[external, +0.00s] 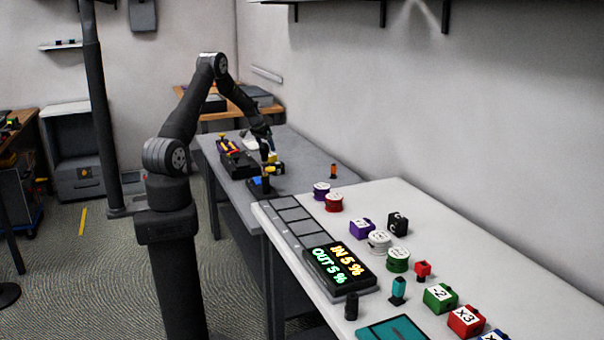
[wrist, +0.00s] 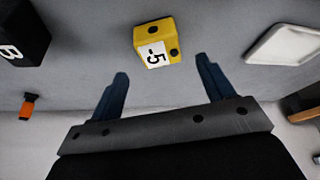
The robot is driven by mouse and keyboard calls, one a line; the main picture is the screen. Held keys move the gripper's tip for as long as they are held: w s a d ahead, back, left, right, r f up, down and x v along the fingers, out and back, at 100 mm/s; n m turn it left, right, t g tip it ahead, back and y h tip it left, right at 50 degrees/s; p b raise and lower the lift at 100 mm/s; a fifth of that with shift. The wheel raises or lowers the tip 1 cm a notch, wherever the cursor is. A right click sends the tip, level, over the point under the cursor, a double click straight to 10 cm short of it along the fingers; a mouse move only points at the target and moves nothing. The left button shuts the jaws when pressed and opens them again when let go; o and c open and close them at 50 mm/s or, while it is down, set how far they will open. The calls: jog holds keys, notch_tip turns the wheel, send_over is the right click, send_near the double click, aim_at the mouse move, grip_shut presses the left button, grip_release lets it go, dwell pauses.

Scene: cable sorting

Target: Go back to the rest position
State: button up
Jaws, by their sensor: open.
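My gripper (wrist: 162,68) is open, with its two blue fingers spread apart and nothing between them in the wrist view. A yellow block (wrist: 150,31) with a white "-5" label lies on the grey table just beyond the fingertips, apart from them. In the external view my arm reaches over the far grey table, with my gripper (external: 267,146) low at its end beside the yellow block (external: 273,158). The fingers are small and partly hidden there.
The wrist view shows a black block (wrist: 22,38), an orange piece (wrist: 28,105) and a white tray (wrist: 284,44). The near white table (external: 420,212) holds a lit display (external: 338,265), spools and labelled blocks. A wall runs along the right.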

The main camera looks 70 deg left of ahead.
aim_at(270, 154)
jog(key=a+v, duration=0.1)
jog(key=v, duration=0.5)
jog(key=x, duration=0.8)
jog(key=d+x, duration=0.1)
jog(key=x, duration=0.3)
jog(key=shift+w+f, duration=0.1)
jog(key=shift+f, duration=0.05)
notch_tip(270, 154, up, 4)
jog(key=shift+r, duration=0.25)
jog(key=w+d+r+m+h, duration=0.1)
jog(key=w+d+r+m, duration=0.15)
jog(key=d, duration=0.85)
jog(key=w+d+r+m, duration=0.1)
jog(key=w+d+r, duration=0.3)
jog(key=d, duration=0.7)
jog(key=w+d+r+m+h, duration=0.1)
jog(key=w+d+r+m, duration=0.15)
jog(key=d, duration=0.85)
jog(key=s+d+r+m+h, duration=0.1)
jog(key=d+m, duration=0.1)
jog(key=d, duration=0.9)
jog(key=s+d+r+m+h, duration=0.1)
jog(key=d+r+m, duration=0.1)
jog(key=d, duration=0.9)
jog(key=s+d+r+m+g, duration=0.1)
jog(key=d+m, duration=0.3)
jog(key=d, duration=0.8)
jog(key=shift+s+r+h, duration=0.3)
jog(key=shift+h, duration=0.1)
jog(key=shift+d, duration=0.1)
